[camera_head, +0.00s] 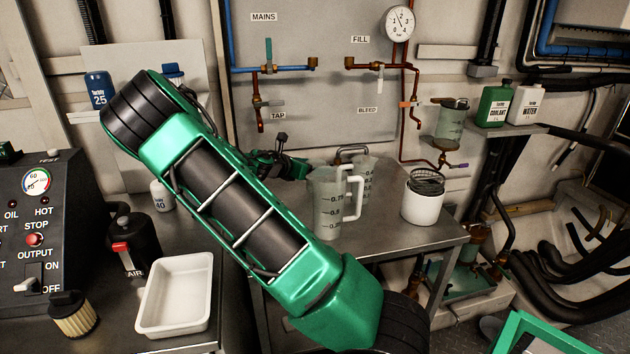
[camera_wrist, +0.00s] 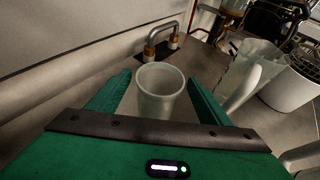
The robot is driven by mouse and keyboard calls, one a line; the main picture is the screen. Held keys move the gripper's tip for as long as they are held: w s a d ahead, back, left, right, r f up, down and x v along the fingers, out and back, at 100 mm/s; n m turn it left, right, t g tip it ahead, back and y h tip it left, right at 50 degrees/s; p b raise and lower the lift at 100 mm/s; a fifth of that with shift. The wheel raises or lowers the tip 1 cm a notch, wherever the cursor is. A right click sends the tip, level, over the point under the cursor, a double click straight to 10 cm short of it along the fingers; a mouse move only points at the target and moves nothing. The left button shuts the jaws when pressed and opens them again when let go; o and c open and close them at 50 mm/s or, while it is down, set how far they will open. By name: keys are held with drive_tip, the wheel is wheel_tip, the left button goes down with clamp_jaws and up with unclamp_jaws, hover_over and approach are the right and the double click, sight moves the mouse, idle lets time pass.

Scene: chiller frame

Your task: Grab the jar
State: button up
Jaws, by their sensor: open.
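The jar (camera_wrist: 160,92) is a pale, translucent, open-topped cup. In the wrist view it stands upright between the two green fingers of my gripper (camera_wrist: 158,98). The fingers are open, one on each side, with a visible gap on both sides of the rim. The jar's lower part is hidden by the gripper body. In the head view my gripper (camera_head: 280,165) is low over the bench behind my forearm, left of the jugs. I cannot clearly pick the jar out there.
A clear jug (camera_wrist: 250,70) stands right of my gripper; a graduated jug (camera_head: 328,205) shows in the head view. A metal loop with copper fittings (camera_wrist: 162,38) rises beyond the jar. A white tub (camera_head: 422,203) stands near the bench's right edge. The wall is close on the left.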

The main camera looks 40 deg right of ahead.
drive_tip(key=shift+d+f, duration=0.15)
drive_tip(key=shift+d, duration=0.25)
drive_tip(key=c, duration=1.1)
